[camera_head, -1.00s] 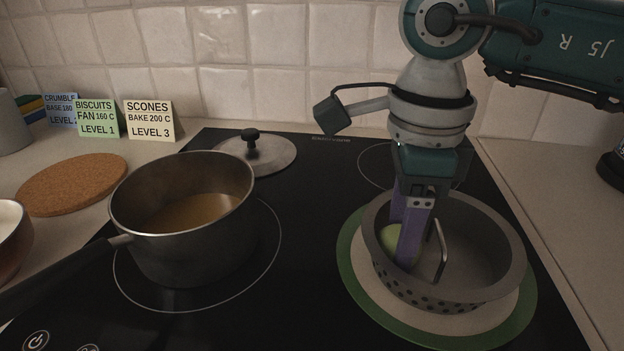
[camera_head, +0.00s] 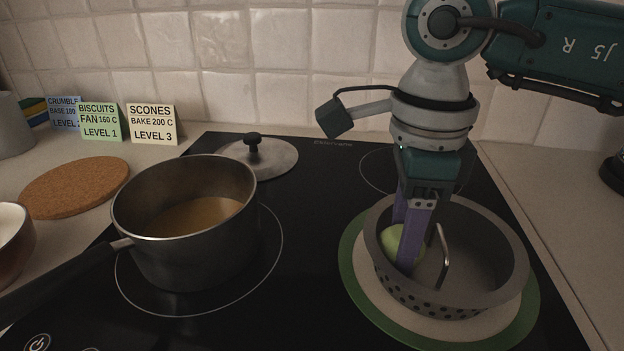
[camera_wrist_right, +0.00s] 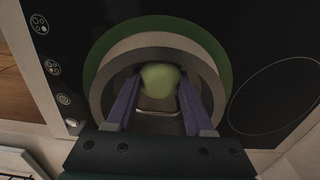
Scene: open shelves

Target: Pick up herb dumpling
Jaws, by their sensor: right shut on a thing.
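The herb dumpling (camera_head: 391,240) is a pale green round lump inside a grey steamer basket (camera_head: 505,283) with holes low in its wall. My right gripper (camera_head: 408,252) reaches down into the basket from above, its purple fingers shut on the dumpling. The right wrist view shows the dumpling (camera_wrist_right: 160,78) between the two fingertips of the right gripper (camera_wrist_right: 158,88). In the head view the fingers hide part of the dumpling. I cannot tell whether it touches the basket floor. My left gripper is not in view.
A metal handle (camera_head: 441,258) stands up inside the basket, close to the fingers. The basket rests on a green-rimmed round plate (camera_head: 359,283) on the black hob. A pot (camera_head: 187,252) of brownish liquid stands left, with a lid (camera_head: 272,160) behind it. Recipe cards (camera_head: 152,124) stand by the wall.

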